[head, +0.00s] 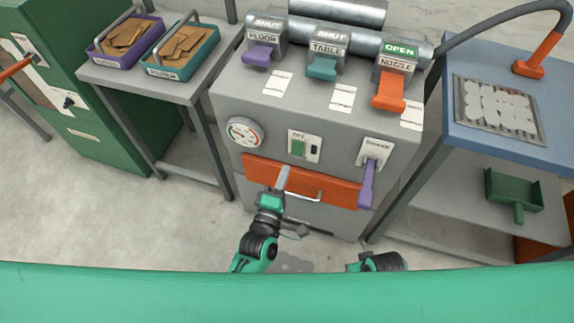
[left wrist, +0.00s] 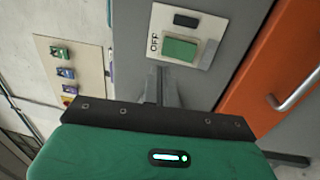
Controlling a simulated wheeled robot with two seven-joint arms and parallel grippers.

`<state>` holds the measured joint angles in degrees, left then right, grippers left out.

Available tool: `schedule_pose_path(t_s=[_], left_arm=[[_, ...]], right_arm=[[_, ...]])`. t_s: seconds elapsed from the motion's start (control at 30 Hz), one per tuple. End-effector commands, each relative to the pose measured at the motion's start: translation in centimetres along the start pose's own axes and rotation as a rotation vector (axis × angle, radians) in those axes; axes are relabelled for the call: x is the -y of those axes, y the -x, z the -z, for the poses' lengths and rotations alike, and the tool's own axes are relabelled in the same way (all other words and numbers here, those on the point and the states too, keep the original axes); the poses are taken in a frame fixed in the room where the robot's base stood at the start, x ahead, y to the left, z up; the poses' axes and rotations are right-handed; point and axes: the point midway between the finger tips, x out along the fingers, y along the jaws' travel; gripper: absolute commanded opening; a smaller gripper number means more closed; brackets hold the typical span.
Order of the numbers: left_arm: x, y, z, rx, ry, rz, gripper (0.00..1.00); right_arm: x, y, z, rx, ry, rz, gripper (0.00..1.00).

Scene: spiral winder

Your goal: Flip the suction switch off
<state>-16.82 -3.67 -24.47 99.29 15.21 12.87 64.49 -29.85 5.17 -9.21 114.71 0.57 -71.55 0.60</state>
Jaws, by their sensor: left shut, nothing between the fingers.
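The switch plate (head: 304,146) is on the front of the grey machine, with a green rocker (head: 298,148) and a small dark window beside it. In the left wrist view the label by the green rocker (left wrist: 180,49) seems to read OFF, and the dark window (left wrist: 186,20) is above it. My left gripper (head: 284,172) is shut and empty, pointing up just below the plate. In the left wrist view its fingertips (left wrist: 158,72) are near the rocker's lower edge; I cannot tell whether they touch. Only a part of my right arm shows at the bottom.
An orange drawer front (head: 325,188) with a metal handle is behind my left gripper. A round gauge (head: 244,132) is left of the plate, and a purple lever (head: 368,182) hangs at right. Three labelled gates, with purple, teal and orange (head: 388,92) handles, are on top.

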Motion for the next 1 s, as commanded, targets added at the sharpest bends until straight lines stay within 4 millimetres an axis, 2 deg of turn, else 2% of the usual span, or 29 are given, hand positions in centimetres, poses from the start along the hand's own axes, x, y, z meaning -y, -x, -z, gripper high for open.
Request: schedule_pose_path(t_s=[0.2,0.4,1.0], left_arm=[[-0.8,3.7,0.0,0.001,0.000,0.003,0.00],[-1.4,5.6,0.0,0.000,0.000,0.001,0.00],[-1.5,6.0,0.0,0.000,0.000,0.001,0.00]], right_arm=[[0.0,-0.2,-0.1,0.004,0.000,0.000,0.47],[0.0,-0.3,-0.3,0.006,0.000,0.000,0.47],[0.0,-0.3,-0.3,0.007,0.000,-0.001,0.47]])
